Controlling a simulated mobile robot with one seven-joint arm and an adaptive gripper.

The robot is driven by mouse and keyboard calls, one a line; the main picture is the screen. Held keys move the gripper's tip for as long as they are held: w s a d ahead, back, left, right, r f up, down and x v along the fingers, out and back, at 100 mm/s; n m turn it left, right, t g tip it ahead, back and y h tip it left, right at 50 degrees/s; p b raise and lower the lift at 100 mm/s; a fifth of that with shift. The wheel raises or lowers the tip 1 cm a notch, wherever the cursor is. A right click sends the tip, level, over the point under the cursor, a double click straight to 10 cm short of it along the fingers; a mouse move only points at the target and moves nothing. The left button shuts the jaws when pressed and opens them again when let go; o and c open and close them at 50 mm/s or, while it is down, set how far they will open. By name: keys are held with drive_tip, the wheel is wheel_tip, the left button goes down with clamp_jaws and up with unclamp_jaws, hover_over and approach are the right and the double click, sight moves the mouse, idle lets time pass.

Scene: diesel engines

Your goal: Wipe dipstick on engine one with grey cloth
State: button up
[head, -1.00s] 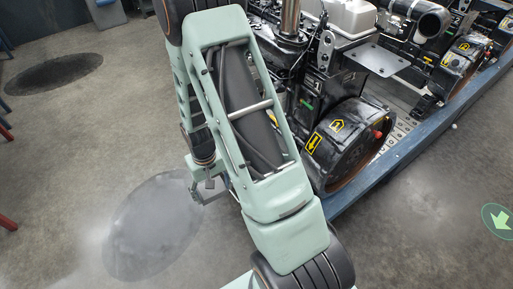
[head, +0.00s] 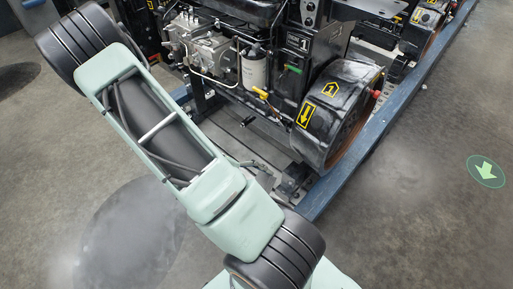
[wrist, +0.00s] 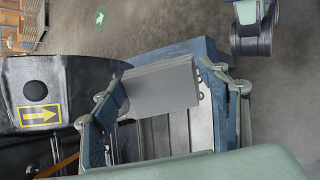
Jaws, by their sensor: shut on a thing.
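Engine one (head: 258,45), marked with a 1, stands at the top middle of the head view. A small yellow handle (head: 261,93) shows low on its side, perhaps the dipstick; its rod is hard to make out. My gripper (wrist: 163,92) is shut on a flat grey rectangular piece, which looks like the grey cloth (wrist: 165,80), between its blue-padded fingers in the wrist view. The cloth is apart from the yellow handle.
The black flywheel housing (head: 336,108) with yellow labels is right of the yellow handle and shows at left in the wrist view (wrist: 35,95). A blue frame rail (head: 372,140) runs along the engines. Floor at the right, with a green arrow sign (head: 486,171), is clear.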

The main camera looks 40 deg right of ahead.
sight(274, 177)
drive_tip(key=d+h+b, duration=0.1)
drive_tip(key=d, duration=0.1)
drive_tip(key=d+f+g+h+b, duration=0.1)
drive_tip(key=d+h+b, duration=0.1)
drive_tip(key=d+g+h+b, duration=0.1)
drive_tip(key=d+h+b, duration=0.1)
drive_tip(key=shift+d+f+n, duration=0.35)
drive_tip(key=shift+n, duration=0.05)
drive_tip(key=w+d+r+n+t+h+b, duration=0.3)
drive_tip(key=w+d+t+h+b, duration=0.1)
drive_tip(key=w+d+h+b, duration=0.1)
drive_tip(key=w+d+r+n+t+h+b, duration=0.3)
drive_tip(key=w+d+n+t+h+b, duration=0.1)
drive_tip(key=w, duration=0.5)
drive_tip(key=shift+w+d+t+h+b, duration=0.3)
drive_tip(key=shift+t+h+b, duration=0.6)
drive_tip(key=shift+b, duration=0.9)
drive_tip(key=shift+p+x, duration=0.4)
drive_tip(key=shift+x, duration=0.5)
drive_tip(key=shift+s, duration=0.15)
drive_tip(key=r+p, duration=0.1)
drive_tip(key=a+r+p, duration=0.1)
drive_tip(key=r+p, duration=0.1)
drive_tip(key=a+r+p, duration=0.1)
drive_tip(key=r, duration=0.1)
drive_tip(key=shift+s+a, duration=0.1)
drive_tip(key=shift+a, duration=0.15)
